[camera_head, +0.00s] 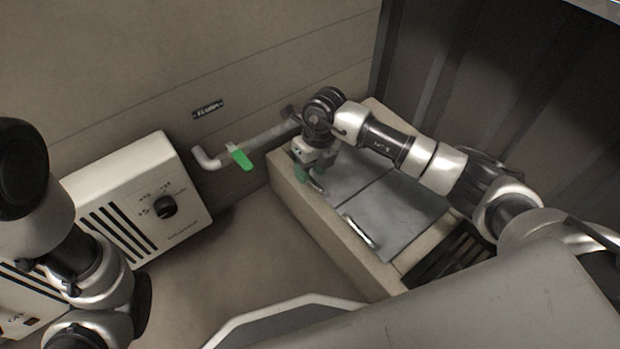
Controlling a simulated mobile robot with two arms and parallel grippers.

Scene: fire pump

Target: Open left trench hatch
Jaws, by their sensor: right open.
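The left trench hatch (345,170) is a flat grey metal plate, closed, set in the far end of a beige raised curb. Part of it is hidden behind my right arm. Its small metal handle (317,186) shows near the front edge, just under my right gripper. My right gripper (312,178) has green-tipped fingers, points down and is open at this handle. I cannot tell whether the fingers touch it. My left arm stands at the left edge; its gripper is not in view.
A second grey hatch (405,212) with a silver handle (360,231) lies beside it, closed. A dark grating (452,258) follows. A pipe with a green lever (240,158) runs along the wall. A white heater (140,200) stands left. The floor (275,245) between is clear.

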